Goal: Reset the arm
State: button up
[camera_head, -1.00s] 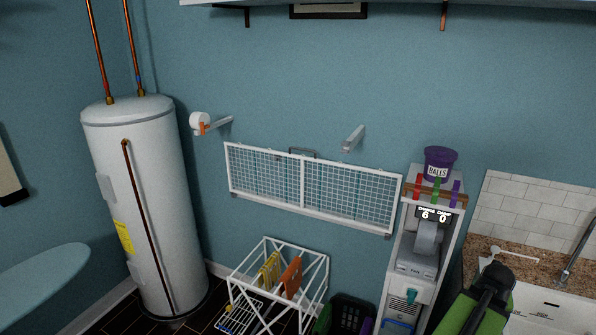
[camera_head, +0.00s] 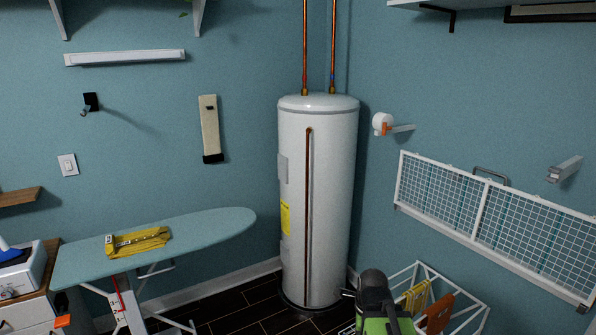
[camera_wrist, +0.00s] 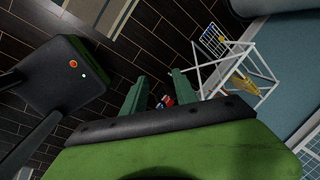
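My arm (camera_head: 377,305), green and black, shows at the bottom of the head view, right of centre and in front of the white drying rack. Its fingers cannot be made out there. In the wrist view my gripper (camera_wrist: 158,88) has two dark green fingers standing apart, with a gap between them. Small red and blue items (camera_wrist: 165,101) show in that gap. I cannot tell what they are or how far off they lie, and the fingers do not visibly close on them. Dark floor tiles lie beyond the fingertips.
A white water heater (camera_head: 318,200) stands in the corner. An ironing board (camera_head: 205,228) bearing a yellow folded item (camera_head: 137,242) is at left. The white rack (camera_head: 470,308) stands right of my arm and also shows in the wrist view (camera_wrist: 232,62). A wall grid rack (camera_head: 490,213) hangs at right.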

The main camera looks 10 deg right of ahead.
jog(key=s+a+f+n+g, duration=0.1)
jog(key=a+n, duration=0.3)
jog(key=n, duration=0.6)
jog(key=s+a+n+g, duration=0.1)
jog(key=s+a+n, duration=0.3)
jog(key=n, duration=0.7)
jog(key=shift+s+f+g, duration=0.15)
jog(key=shift+f+g, duration=0.15)
jog(key=shift+f, duration=0.05)
